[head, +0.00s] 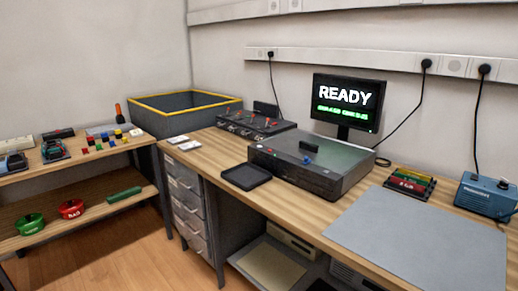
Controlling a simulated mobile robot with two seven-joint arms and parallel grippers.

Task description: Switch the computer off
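A monitor (348,104) stands at the back of the wooden workbench and is lit. It reads READY in white, with a smaller green line below it. A flat dark grey equipment case (345,165) lies in front of the monitor, with a small black block (309,146) on top and small red marks on its front left. It may be the computer; I cannot tell for certain. No power switch can be made out. Neither of my grippers is in view.
A grey mat (420,238) covers the bench's right side, beside a blue unit (486,196) and a rack of coloured pieces (409,184). A black tray (246,177) lies in front of the case. A low shelf unit (85,205) stands left. Bare floor (120,255) shows between.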

